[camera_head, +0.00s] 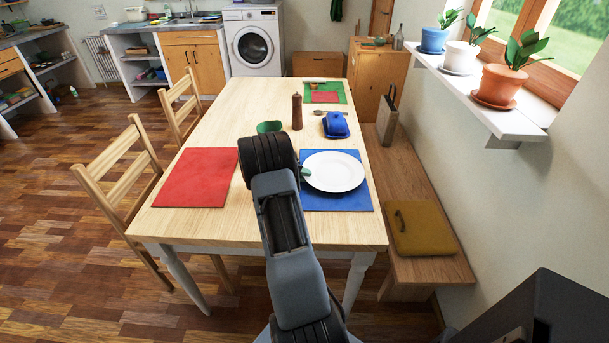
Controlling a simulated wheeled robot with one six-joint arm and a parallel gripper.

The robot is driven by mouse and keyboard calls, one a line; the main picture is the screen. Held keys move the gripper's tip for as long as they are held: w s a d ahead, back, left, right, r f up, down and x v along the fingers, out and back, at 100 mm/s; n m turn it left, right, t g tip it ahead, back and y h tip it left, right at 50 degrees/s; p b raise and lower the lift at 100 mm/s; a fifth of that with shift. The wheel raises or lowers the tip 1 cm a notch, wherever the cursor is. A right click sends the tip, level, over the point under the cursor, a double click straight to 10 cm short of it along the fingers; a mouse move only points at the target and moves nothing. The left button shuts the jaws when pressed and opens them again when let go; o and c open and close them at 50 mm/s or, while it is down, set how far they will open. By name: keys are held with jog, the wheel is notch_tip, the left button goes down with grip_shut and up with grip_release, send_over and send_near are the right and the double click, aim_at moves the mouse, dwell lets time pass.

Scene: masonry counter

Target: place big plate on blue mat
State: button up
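The big white plate (334,172) lies flat over the blue mat (337,202) on the wooden table, with blue showing around it. Whether it fully rests on the mat is hard to tell from above. My arm reaches over the table from the front, and its dark wrist covers the area just left of the plate. Of my gripper (305,172), only a small greenish-grey tip shows at the plate's left edge. The rest is hidden behind my arm, so its opening and any contact with the plate do not show.
A red mat (196,177) lies bare on the left. Behind are a green bowl (269,127), a pepper mill (297,111), a blue butter dish (336,124) and a green mat (339,88). Chairs (118,165) stand left, a bench (402,175) right.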

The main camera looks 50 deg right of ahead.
jog(key=v, duration=1.2)
jog(key=shift+b, duration=0.35)
jog(key=s+a+r+n+t+y, duration=0.2)
jog(key=s+a, duration=0.3)
jog(key=a, duration=0.6)
jog(key=s+a+r+n+t+y, duration=0.2)
jog(key=s+a+t+y, duration=0.2)
jog(key=a, duration=0.7)
jog(key=s+a+r+n+t+y, duration=0.2)
jog(key=s+a+t+y, duration=0.1)
jog(key=a, duration=0.8)
jog(key=s+y, duration=0.1)
jog(key=s, duration=0.1)
jog(key=shift+s+a+r+y, duration=0.25)
jog(key=shift+s+r+y, duration=0.1)
jog(key=shift+y, duration=0.05)
